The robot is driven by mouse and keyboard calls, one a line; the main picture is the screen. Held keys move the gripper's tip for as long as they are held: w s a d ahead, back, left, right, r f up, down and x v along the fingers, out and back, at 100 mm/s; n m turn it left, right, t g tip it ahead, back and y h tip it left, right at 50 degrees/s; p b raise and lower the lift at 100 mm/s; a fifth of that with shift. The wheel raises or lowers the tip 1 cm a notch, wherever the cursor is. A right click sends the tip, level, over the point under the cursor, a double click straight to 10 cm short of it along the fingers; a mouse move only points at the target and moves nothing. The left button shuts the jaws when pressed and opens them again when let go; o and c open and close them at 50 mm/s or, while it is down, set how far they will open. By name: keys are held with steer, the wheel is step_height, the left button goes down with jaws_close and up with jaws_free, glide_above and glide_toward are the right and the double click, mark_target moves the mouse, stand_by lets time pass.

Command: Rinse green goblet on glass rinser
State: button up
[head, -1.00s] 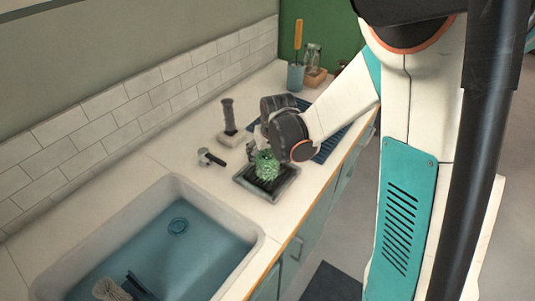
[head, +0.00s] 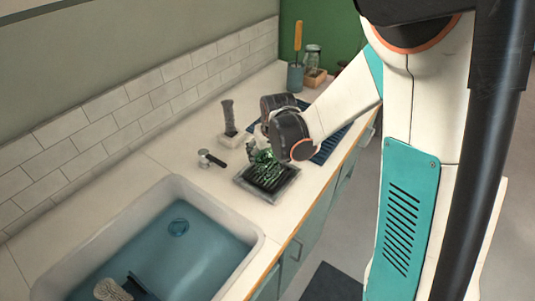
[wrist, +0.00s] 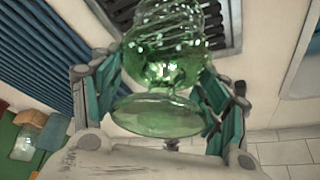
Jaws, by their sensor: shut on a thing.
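The green goblet (wrist: 160,62) is clear green glass with bright speckles on its bowl. In the wrist view its round foot (wrist: 155,117) is nearest the camera and its bowl points away, toward the glass rinser. My gripper (wrist: 160,88) is shut on it, with teal fingers on both sides near its middle. In the head view the goblet (head: 264,158) is at the black-grated glass rinser (head: 268,184), partly hidden by my gripper (head: 272,148). I cannot tell whether the rim touches the grate. The rinser also shows at the top of the wrist view (wrist: 226,22).
A sink (head: 245,238) with bluish water and a brush (head: 112,290) lies in front. A small tap (head: 211,158) and a grey upright handle on a white base (head: 229,128) stand behind the rinser. A blue ribbed mat (head: 330,146) lies beyond my gripper.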

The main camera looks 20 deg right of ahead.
steer(key=shift+r+p, duration=2)
steer(key=shift+r, duration=1.05)
